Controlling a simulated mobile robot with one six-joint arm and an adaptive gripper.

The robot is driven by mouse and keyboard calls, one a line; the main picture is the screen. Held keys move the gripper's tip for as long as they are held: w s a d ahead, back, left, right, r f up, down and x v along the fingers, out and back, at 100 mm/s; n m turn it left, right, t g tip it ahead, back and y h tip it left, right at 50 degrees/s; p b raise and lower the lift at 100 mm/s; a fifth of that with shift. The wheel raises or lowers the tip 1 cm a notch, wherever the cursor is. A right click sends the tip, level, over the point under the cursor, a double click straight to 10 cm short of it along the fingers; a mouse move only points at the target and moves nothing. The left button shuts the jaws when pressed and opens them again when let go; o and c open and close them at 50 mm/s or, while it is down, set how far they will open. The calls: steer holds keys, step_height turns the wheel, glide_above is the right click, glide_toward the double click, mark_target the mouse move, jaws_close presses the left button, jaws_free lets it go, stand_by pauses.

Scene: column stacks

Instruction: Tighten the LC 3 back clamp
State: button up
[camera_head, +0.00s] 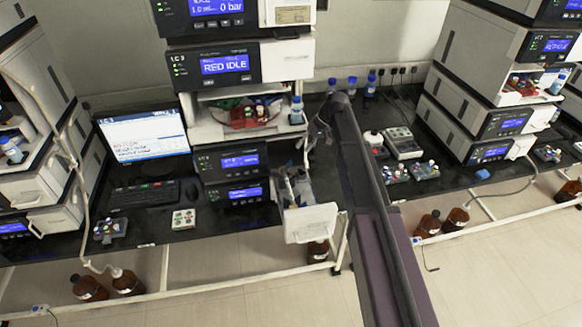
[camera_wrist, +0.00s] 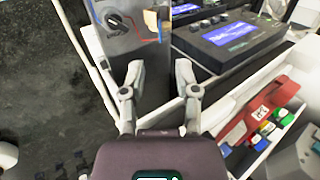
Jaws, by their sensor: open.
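The LC 3 stack (camera_head: 240,62) stands in the middle of the head view; one screen reads RED IDLE. Ahead of the fingertips is a grey panel (camera_wrist: 133,45) with a black knob (camera_wrist: 118,22) and thin orange and blue lines. I cannot make out the back clamp for certain.
A red tray (camera_wrist: 268,100) with coloured caps lies right of my gripper in the wrist view, and a unit with a lit screen (camera_wrist: 236,36) is above it. Brown bottles (camera_head: 128,282) stand below.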

mark_target(291, 162)
steer(key=shift+b+x, duration=3)
steer(key=shift+x, duration=0.85)
steer(key=shift+s+a+f+b, duration=0.1)
steer(key=shift+a+f+b, duration=0.15)
steer(key=shift+f+b, duration=0.2)
steer(key=shift+a, duration=0.1)
steer(key=shift+c, duration=0.2)
jaws_close()
